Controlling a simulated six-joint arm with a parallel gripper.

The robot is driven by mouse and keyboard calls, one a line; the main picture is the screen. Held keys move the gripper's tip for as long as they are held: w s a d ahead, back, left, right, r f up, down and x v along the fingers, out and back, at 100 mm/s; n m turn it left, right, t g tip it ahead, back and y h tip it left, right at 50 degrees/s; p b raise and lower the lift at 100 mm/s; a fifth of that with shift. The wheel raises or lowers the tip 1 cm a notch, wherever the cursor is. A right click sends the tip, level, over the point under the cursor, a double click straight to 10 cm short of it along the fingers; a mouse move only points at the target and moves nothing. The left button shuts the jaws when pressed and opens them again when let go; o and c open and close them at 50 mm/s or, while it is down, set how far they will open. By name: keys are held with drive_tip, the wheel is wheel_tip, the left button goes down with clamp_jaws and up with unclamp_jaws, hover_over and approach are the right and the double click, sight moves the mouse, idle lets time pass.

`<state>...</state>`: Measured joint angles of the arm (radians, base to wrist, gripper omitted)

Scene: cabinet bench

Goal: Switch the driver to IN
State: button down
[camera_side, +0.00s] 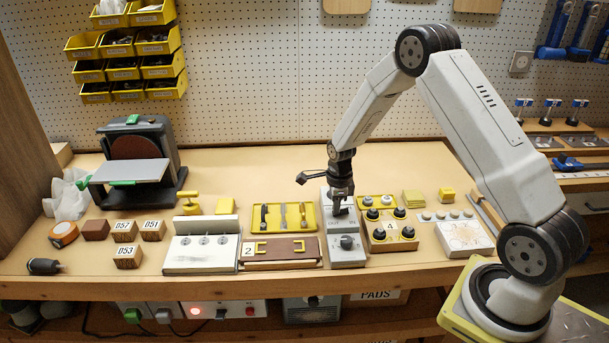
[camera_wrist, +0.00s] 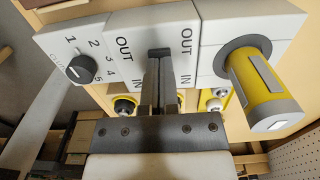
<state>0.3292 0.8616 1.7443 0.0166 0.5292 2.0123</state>
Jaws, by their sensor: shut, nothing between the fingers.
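The driver's white switch box (camera_side: 346,257) stands near the front of the bench in the side view, with a dark round dial (camera_side: 347,242) low on its face. In the wrist view the dial (camera_wrist: 81,69) has numbers around it. Beside it is a white panel (camera_wrist: 207,32) marked OUT towards the top and IN towards the bottom on both sides. My gripper (camera_wrist: 161,56) is shut and empty, its fingers over the middle of this panel between the labels. The fingers hide the switch lever, so I cannot tell its position or whether they touch it. My gripper (camera_side: 338,211) points down at the box.
A yellow and grey cylinder (camera_wrist: 262,88) sticks out from the white face right of the panel. Bare bench lies behind.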

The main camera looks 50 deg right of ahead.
sight(342, 211)
drive_tip(key=shift+s+d, duration=0.15)
drive_tip(key=shift+s, duration=0.1)
drive_tip(key=shift+s+d+r, duration=0.2)
drive_tip(key=shift+s+d, duration=0.15)
drive_tip(key=shift+d, duration=0.05)
drive_tip(key=shift+r, duration=0.2)
wheel_tip(342, 211, up, 14)
drive_tip(key=shift+f, duration=0.15)
idle(0.8)
drive_tip(key=shift+s, duration=0.1)
